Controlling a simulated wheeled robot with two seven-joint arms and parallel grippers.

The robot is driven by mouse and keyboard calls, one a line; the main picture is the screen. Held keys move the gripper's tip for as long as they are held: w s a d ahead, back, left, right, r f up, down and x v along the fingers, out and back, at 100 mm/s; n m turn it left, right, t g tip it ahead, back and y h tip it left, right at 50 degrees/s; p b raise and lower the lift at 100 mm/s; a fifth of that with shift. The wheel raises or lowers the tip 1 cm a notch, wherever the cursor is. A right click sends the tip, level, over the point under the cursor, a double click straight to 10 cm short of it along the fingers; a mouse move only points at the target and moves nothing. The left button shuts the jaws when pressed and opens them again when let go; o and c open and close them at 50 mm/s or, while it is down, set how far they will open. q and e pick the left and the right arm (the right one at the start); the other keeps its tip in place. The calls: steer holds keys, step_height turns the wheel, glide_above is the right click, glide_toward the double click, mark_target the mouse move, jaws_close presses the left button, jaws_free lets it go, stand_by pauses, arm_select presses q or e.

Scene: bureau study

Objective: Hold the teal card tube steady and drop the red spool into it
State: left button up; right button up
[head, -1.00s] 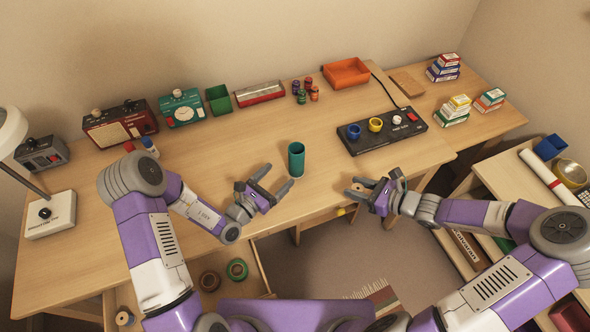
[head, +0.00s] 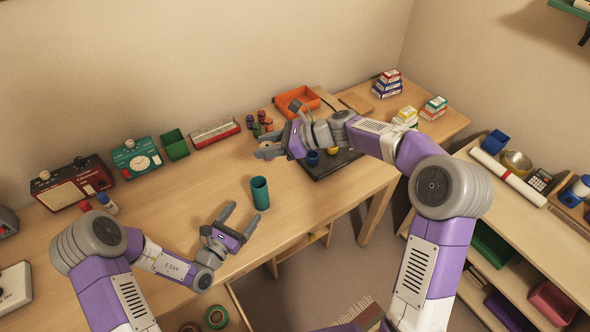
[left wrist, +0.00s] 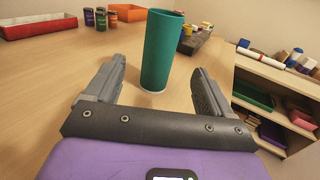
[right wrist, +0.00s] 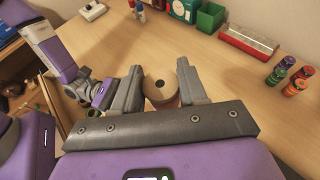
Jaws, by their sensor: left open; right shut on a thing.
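The teal card tube (head: 260,193) stands upright on the desk near its front edge. My left gripper (head: 243,212) is open and empty just in front of it. In the left wrist view the tube (left wrist: 162,50) stands upright just beyond the two spread fingers, with no contact visible. My right gripper (head: 260,149) is above the desk, behind the tube. In the right wrist view it is shut on the red spool (right wrist: 158,90), whose pale round end with a dark hole shows between the fingers. Most of the spool's side is hidden, and the tube is not seen there.
Several small coloured spools (right wrist: 290,78) stand behind the right gripper. A black board (head: 330,166) with coloured rings lies right of the tube, partly under my right arm. A red tray (head: 215,132) and green box (head: 175,145) line the back. The desk left of the tube is mostly clear.

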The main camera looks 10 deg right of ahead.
mark_target(260, 195)
arm_select(q)
steer(key=shift+w+d, duration=0.15)
steer(key=x, duration=1.1)
steer(key=shift+w+d, duration=0.2)
steer(key=shift+w, duration=0.05)
arm_select(e)
steer(key=shift+n+g, duration=0.3)
steer(key=shift+g, duration=0.2)
steer(key=a+r, duration=0.3)
steer(key=r, duration=0.1)
steer(key=shift+a+r, duration=0.25)
steer(key=shift+a, duration=0.15)
arm_select(q)
steer(key=c, duration=1)
steer(key=shift+c, duration=0.2)
arm_select(e)
step_height(260, 195, down, 13)
